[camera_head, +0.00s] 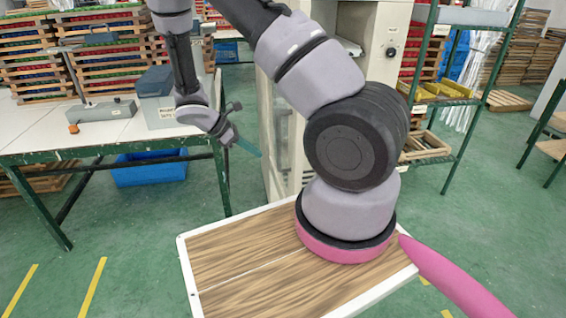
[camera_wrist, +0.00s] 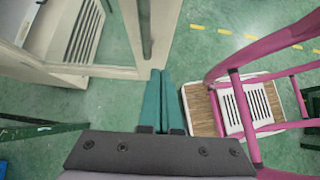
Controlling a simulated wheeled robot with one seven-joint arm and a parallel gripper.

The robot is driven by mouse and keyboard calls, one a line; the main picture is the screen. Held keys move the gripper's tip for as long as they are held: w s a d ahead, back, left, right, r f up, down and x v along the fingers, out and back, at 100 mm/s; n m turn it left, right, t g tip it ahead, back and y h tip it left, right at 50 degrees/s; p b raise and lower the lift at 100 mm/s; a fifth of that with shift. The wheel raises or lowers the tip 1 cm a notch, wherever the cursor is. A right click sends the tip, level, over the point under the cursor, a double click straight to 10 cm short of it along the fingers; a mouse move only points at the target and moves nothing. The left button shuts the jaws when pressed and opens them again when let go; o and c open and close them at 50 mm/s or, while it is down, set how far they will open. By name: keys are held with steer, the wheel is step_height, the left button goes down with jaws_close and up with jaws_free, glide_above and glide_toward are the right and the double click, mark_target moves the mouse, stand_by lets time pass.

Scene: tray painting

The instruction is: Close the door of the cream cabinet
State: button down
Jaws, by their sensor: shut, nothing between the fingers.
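The cream cabinet (camera_head: 386,42) stands behind my arm in the head view, partly hidden by it. Its door (camera_head: 267,122), a cream frame with a see-through pane, stands open on the cabinet's left side. In the wrist view the cream door frame (camera_wrist: 149,58) reaches down to near my fingertips. My gripper (camera_head: 257,153) is left of the door in the head view, with its teal fingers together and empty. In the wrist view the fingers (camera_wrist: 160,72) are at the lower end of the frame; I cannot tell whether they touch it.
A white-topped workbench (camera_head: 60,135) with green legs stands at the left, a grey-blue box (camera_head: 163,97) on it and a blue bin (camera_head: 150,172) below. A green shelf rack (camera_head: 466,100) stands right of the cabinet. Green floor is clear at the left front.

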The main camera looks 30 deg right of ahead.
mark_target(279, 162)
steer(key=x, duration=0.6)
steer(key=d+r+x, duration=0.1)
steer(key=x, duration=0.2)
steer(key=shift+s+d, duration=0.25)
steer(key=shift+s, duration=0.05)
steer(key=shift+s+d, duration=0.15)
steer(key=shift+d, duration=0.7)
